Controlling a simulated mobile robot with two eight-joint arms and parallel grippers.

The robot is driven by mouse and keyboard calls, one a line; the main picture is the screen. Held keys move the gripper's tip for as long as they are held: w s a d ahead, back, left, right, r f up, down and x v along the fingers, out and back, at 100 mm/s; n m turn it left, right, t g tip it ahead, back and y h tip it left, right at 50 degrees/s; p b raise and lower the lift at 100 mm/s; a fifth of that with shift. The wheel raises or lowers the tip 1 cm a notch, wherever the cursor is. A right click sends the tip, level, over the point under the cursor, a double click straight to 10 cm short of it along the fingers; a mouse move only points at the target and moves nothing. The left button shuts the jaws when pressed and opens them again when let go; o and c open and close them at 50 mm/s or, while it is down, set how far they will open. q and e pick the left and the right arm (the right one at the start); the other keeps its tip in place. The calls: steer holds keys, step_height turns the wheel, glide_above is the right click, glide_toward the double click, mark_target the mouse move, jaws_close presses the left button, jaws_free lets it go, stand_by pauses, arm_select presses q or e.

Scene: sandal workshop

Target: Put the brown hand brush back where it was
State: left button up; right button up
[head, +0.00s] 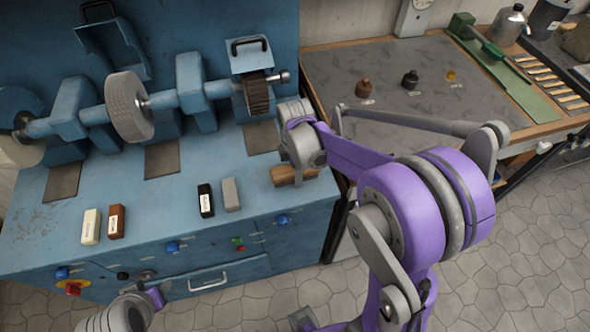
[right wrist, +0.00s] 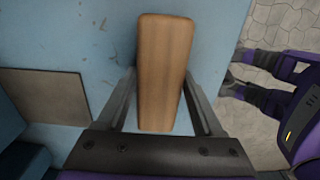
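The brown hand brush is a plain wooden block (right wrist: 165,60) in the right wrist view, with its long side pointing away from the palm. Its wooden body (head: 284,176) also shows at the right front edge of the blue bench in the head view, partly hidden by my right wrist. My right gripper (right wrist: 161,72) has a fingertip against each long side of the brush and appears shut on it. The brush is at or just above the bench top; I cannot tell which. Its bristles are hidden. Only part of my left arm shows at the bottom left; its gripper is out of view.
The blue machine bench (head: 140,210) carries a grinding wheel (head: 129,107) and a dark brush roller (head: 257,95). Cream, brown, black and grey blocks lie along its front.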

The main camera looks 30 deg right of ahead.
steer(key=shift+o, duration=1.4)
steer(key=shift+r, duration=0.15)
steer(key=shift+r, duration=0.35)
step_height(320, 180, up, 10)
steer(key=r+p, duration=0.1)
steer(key=s+a+f+m+t, duration=0.2)
steer(key=s+a+m, duration=0.1)
steer(key=s+m, duration=0.4)
steer(key=s+a+f+m+t, duration=0.2)
steer(key=s+a+m+t, duration=0.1)
steer(key=s+m, duration=0.4)
steer(key=shift+s+a+m+t, duration=0.3)
steer(key=shift+s+a+m, duration=0.15)
steer(key=shift+m, duration=0.15)
